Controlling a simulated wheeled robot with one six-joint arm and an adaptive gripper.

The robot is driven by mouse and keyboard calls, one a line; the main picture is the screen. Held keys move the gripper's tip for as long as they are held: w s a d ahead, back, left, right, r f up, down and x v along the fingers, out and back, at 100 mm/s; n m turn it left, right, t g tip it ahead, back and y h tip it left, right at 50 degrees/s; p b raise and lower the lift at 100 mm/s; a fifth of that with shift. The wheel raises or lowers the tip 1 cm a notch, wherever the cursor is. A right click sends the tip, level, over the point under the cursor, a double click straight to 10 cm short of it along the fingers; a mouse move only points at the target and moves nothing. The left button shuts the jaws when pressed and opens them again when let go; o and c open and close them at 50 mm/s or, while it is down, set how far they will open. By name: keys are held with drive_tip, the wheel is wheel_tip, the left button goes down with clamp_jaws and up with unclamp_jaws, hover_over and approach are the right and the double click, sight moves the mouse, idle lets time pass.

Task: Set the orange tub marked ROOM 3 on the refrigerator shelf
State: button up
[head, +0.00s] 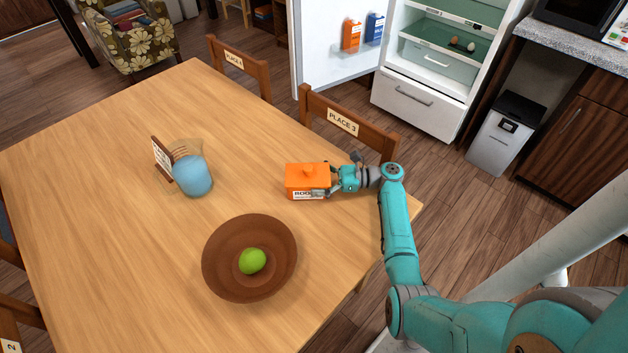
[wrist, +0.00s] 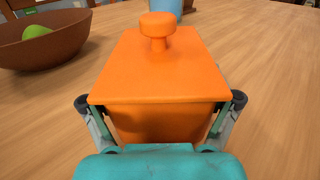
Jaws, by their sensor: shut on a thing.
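The orange tub (head: 307,176) has a lid with a round knob and a white label of which "ROO" can be read. It is at the right part of the wooden table, and I cannot tell whether it touches the top. My gripper (head: 328,187) is shut on it from the right. In the wrist view the tub (wrist: 160,70) fills the middle, with a finger on each side of it. The refrigerator (head: 440,60) stands open at the back, with a green shelf (head: 440,36) holding a brown egg and a white egg.
A brown bowl (head: 222,270) with a green fruit (head: 252,261) sits on the table (head: 110,240). A blue cup (head: 193,177) stands by a small sign (head: 162,158). The PLACE 3 chair (head: 345,122) stands between table and refrigerator. A bin (head: 503,135) stands right.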

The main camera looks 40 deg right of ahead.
drive_tip(key=shift+r, duration=0.2)
wheel_tip(320, 180, up, 18)
drive_tip(key=shift+f, duration=0.25)
idle(0.9)
drive_tip(key=shift+d, duration=0.1)
idle(0.4)
